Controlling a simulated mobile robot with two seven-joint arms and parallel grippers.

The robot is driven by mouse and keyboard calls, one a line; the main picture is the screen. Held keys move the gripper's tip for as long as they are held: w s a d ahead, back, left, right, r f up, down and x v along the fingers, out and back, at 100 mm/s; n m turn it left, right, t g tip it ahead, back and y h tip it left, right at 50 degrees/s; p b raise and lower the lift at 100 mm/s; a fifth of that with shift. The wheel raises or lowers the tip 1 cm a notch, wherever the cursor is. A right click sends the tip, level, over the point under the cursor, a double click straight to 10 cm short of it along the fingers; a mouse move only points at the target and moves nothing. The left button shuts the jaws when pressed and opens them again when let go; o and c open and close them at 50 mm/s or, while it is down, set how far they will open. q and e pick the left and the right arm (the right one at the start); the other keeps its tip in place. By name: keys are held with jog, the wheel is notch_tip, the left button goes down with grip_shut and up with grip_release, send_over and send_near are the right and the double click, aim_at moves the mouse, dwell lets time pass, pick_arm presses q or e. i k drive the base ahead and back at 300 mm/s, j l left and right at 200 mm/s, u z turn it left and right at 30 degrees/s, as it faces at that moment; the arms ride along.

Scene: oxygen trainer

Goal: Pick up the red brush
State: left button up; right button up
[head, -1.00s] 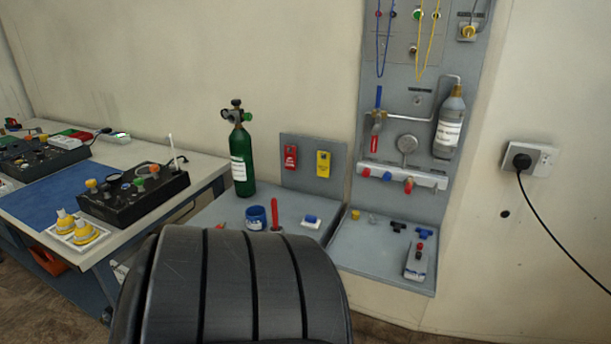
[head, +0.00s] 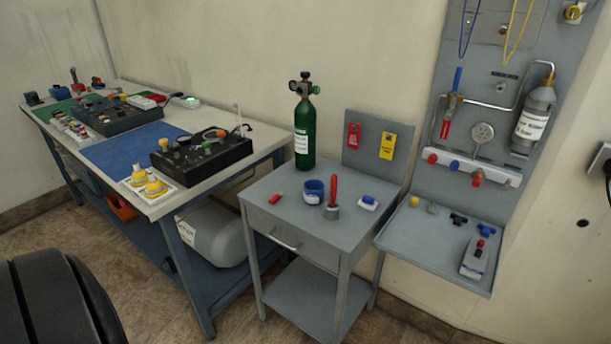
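A red upright handle (head: 333,189), which looks like the red brush, rises from a short grey round base (head: 332,212) on the small grey cabinet top. I cannot make out bristles. A blue cup (head: 313,191) with a white label stands just left of it. A small red piece (head: 276,198) lies further left, and a blue-and-white block (head: 368,203) lies to the right. Neither of my grippers is in view.
A green cylinder (head: 305,130) stands at the cabinet's back left. The grey cabinet (head: 294,253) has a drawer handle in front. A long workbench (head: 200,187) with black devices is to its left. A grey panel shelf (head: 425,252) is to its right.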

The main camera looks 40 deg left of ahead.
aim_at(334, 181)
jog(key=u, duration=1.15)
jog(key=i+j, duration=0.1)
jog(key=i, duration=0.3)
jog(key=i+j+u, duration=0.1)
jog(key=i, duration=0.3)
